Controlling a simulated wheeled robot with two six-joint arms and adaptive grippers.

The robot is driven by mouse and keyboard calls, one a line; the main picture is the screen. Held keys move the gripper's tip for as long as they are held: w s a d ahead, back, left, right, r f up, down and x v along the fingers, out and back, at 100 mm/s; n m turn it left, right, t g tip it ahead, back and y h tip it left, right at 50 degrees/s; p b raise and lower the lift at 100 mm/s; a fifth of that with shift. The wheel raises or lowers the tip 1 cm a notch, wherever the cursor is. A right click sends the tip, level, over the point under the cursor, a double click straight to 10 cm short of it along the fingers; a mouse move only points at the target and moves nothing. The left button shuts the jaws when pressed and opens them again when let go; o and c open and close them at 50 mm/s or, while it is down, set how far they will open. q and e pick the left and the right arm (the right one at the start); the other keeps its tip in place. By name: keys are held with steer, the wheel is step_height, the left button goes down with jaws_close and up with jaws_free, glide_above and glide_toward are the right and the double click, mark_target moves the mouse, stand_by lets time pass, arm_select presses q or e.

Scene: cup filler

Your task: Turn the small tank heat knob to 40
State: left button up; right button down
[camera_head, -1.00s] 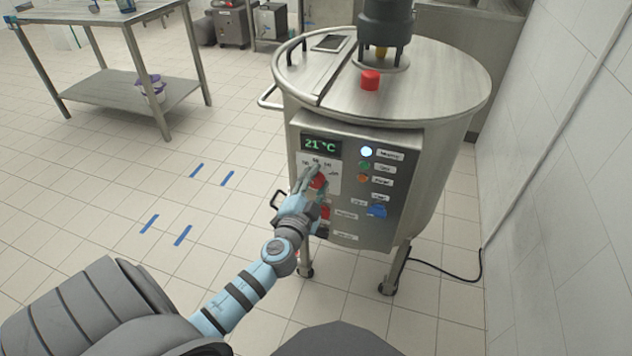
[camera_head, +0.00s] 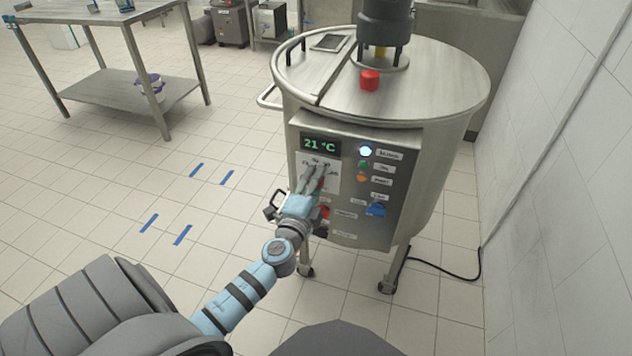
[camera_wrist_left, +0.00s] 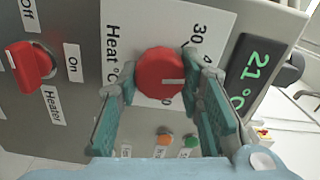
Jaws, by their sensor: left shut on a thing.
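The red heat knob (camera_wrist_left: 160,73) sits on a white dial plate marked "Heat °C" with 30 and part of another number showing in the left wrist view. My left gripper (camera_head: 314,172) is at the tank's front panel, its fingers on either side of the knob. In the left wrist view its fingers (camera_wrist_left: 155,90) are shut on the knob, which bears a pale pointer line. The knob is mostly hidden by the fingers in the head view. The display (camera_head: 320,145) reads 21 °C. My right gripper is not in view.
A red heater switch (camera_wrist_left: 30,66) with Off and On labels is beside the dial. Indicator lights (camera_head: 364,164) and a blue knob (camera_head: 376,210) are at the panel's right. A red button (camera_head: 370,80) is on the lid.

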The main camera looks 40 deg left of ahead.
arm_select(q)
steer(key=shift+f, duration=0.1)
steer(key=o, duration=1.2)
steer(key=shift+c, duration=0.2)
steer(key=v, duration=1.2)
